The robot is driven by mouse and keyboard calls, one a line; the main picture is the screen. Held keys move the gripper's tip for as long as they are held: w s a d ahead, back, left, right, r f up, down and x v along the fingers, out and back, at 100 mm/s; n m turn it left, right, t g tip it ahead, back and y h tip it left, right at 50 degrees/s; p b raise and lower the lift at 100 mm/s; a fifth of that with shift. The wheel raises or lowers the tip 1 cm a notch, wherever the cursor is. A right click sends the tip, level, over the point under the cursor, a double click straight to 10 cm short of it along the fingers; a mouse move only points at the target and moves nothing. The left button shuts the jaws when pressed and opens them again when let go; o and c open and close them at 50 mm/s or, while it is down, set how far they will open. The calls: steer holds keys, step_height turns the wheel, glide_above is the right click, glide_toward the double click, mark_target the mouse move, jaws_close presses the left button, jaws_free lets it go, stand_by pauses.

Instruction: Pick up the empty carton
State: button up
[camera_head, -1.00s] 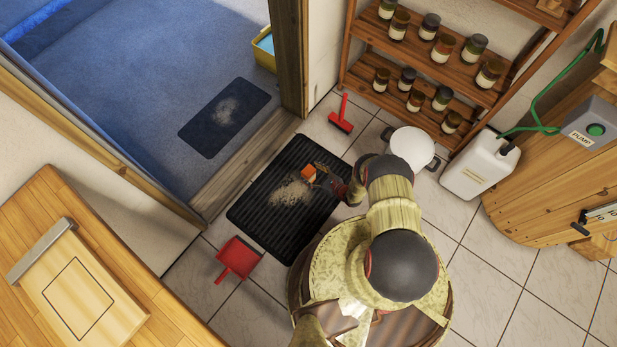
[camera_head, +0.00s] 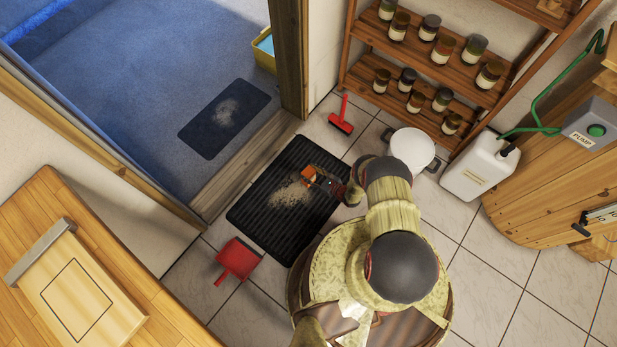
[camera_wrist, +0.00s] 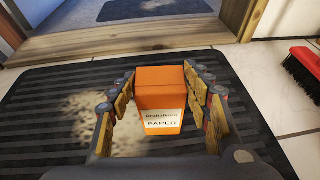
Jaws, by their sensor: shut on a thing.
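The carton (camera_wrist: 160,98) is a small orange box with a white label that reads "PAPER" on its lower front. It stands between the two fingers of my gripper (camera_wrist: 163,112) in the wrist view, and the gripper is shut on it. In the head view the carton (camera_head: 308,172) shows as a small orange patch at my gripper (camera_head: 318,178), over the black ribbed mat (camera_head: 262,220). My fingers cover part of it there. I cannot tell whether its base touches the mat.
Pale crumbs (camera_head: 290,195) lie on the mat. A red dustpan (camera_head: 238,260) is at lower left and a red brush (camera_head: 341,122) is beyond the mat. A white pot (camera_head: 412,148) and a white canister (camera_head: 478,165) stand to the right, below the jar shelf (camera_head: 430,70).

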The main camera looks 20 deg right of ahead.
steer(key=shift+c, duration=1.2)
